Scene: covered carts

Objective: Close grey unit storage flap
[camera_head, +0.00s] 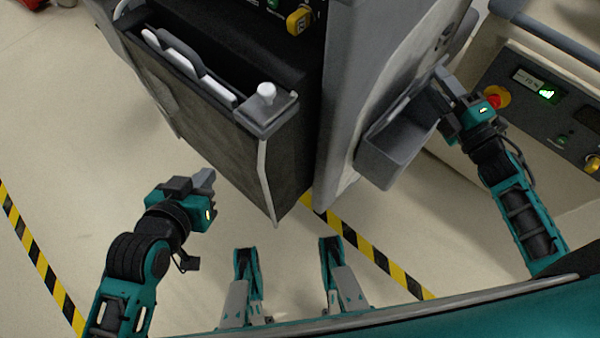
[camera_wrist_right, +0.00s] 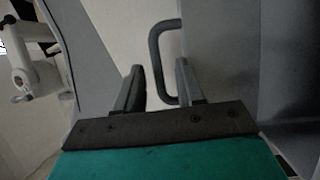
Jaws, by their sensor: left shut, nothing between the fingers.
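The grey unit (camera_head: 345,95) stands at the upper middle of the head view. A grey bin-shaped flap (camera_head: 392,155) juts out from its right side and looks open. My right gripper (camera_head: 441,80) is at the far upper end of that flap. In the right wrist view its two fingers (camera_wrist_right: 158,88) are apart. A dark loop handle (camera_wrist_right: 156,60) shows between them, its lower end partly hidden by the right finger; I cannot tell whether they touch. My left gripper (camera_head: 206,179) is shut and empty, in free space left of the unit.
A dark cart pocket (camera_head: 210,130) with a white-topped corner post (camera_head: 265,95) hangs left of the unit. A control panel (camera_head: 545,95) with a red button (camera_head: 496,97) stands close by my right gripper. Yellow-black tape (camera_head: 365,250) crosses the floor, clear at lower left.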

